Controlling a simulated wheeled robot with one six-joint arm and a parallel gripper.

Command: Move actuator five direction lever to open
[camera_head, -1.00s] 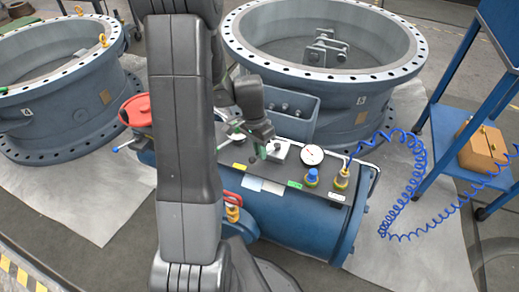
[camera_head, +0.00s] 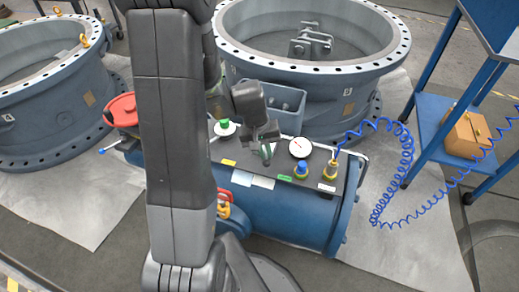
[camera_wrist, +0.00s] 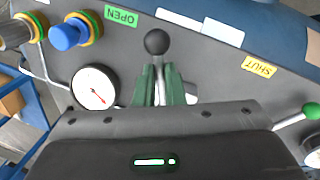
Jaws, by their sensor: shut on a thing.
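The direction lever is a thin metal rod with a black ball knob (camera_wrist: 157,41), seen in the wrist view. My gripper (camera_wrist: 162,80) has its green fingers shut around the rod, just below the knob. The lever stands between the green OPEN label (camera_wrist: 121,16) on the left and the yellow SHUT label (camera_wrist: 258,65) on the right, nearer OPEN. In the head view my gripper (camera_head: 266,150) is at the top panel of the blue actuator (camera_head: 275,212), left of the gauge (camera_head: 300,147). The lever is too small to make out there.
A blue knob (camera_wrist: 65,37) and a brass fitting stand beside OPEN. A green-knobbed lever (camera_wrist: 311,111) is at the right of the wrist view. A red handwheel (camera_head: 121,109) is left of my arm. A blue coiled hose (camera_head: 400,150) hangs near a blue cart (camera_head: 455,110).

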